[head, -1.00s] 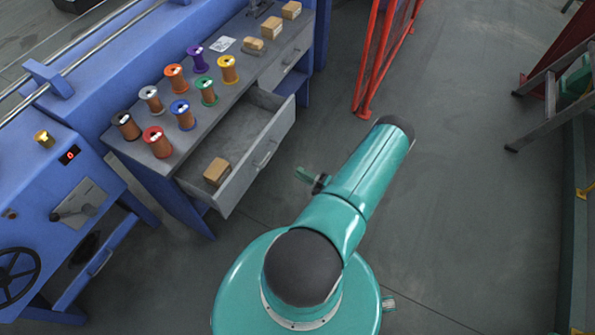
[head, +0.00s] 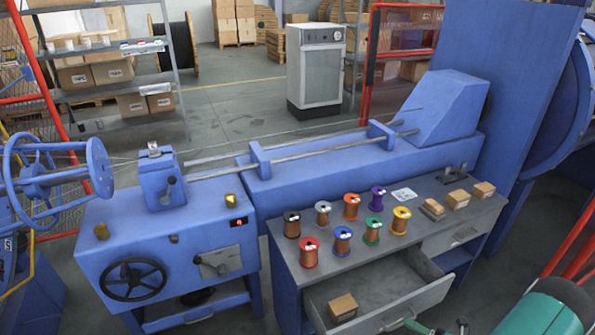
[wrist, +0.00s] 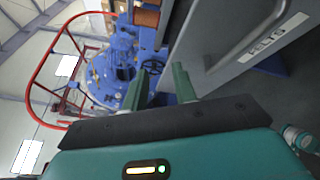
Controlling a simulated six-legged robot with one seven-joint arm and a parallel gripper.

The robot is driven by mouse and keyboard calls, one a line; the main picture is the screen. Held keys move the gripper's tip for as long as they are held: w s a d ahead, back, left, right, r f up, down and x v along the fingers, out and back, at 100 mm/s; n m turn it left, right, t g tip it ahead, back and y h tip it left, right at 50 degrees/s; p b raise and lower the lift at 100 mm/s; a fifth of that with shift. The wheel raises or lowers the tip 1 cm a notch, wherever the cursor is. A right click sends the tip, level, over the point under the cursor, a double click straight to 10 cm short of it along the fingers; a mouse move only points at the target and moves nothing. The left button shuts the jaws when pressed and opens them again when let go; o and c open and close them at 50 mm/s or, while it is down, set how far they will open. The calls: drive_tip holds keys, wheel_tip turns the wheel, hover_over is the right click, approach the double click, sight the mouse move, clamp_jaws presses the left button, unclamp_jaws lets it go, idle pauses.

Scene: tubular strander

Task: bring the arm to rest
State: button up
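My teal arm shows at the lower right of the head view, with a small green part of my gripper in front of the open drawer (head: 419,304). In the wrist view my gripper (wrist: 161,73) has its two green fingers apart, with nothing visible between them. A grey panel with a handle and label (wrist: 255,45), apparently the drawer front, lies beside and beyond the fingers. The drawer holds a cardboard box (head: 343,307).
The grey bench (head: 300,268) carries several coloured spools (head: 401,221) and small boxes (head: 457,199). A blue control cabinet with a black handwheel (head: 135,279) stands to its left. Red rails (head: 575,245) stand at the right, close to my arm.

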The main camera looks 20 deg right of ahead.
drive_tip(key=w+a+r+n+g, duration=0.4)
drive_tip(key=a+r+n+g, duration=0.3)
drive_tip(key=a+r+n, duration=0.35)
drive_tip(key=w+a+r+n+g, duration=0.5)
drive_tip(key=a+r+n+g, duration=0.25)
drive_tip(key=r+n, duration=0.45)
drive_tip(key=s+a+r+n+t+h, duration=0.2)
drive_tip(key=s+a+r+n+h, duration=0.2)
drive_tip(key=a+r+n, duration=0.4)
drive_tip(key=s+a+r+n+t+h, duration=0.2)
drive_tip(key=s+a+r+n+h, duration=0.3)
drive_tip(key=a+r+n, duration=0.4)
drive_tip(key=s+r+n, duration=0.1)
drive_tip(key=n, duration=0.2)
drive_tip(key=shift+s+r, duration=0.2)
drive_tip(key=shift+r, duration=0.15)
drive_tip(key=shift+d+t, duration=0.1)
drive_tip(key=shift+t, duration=0.15)
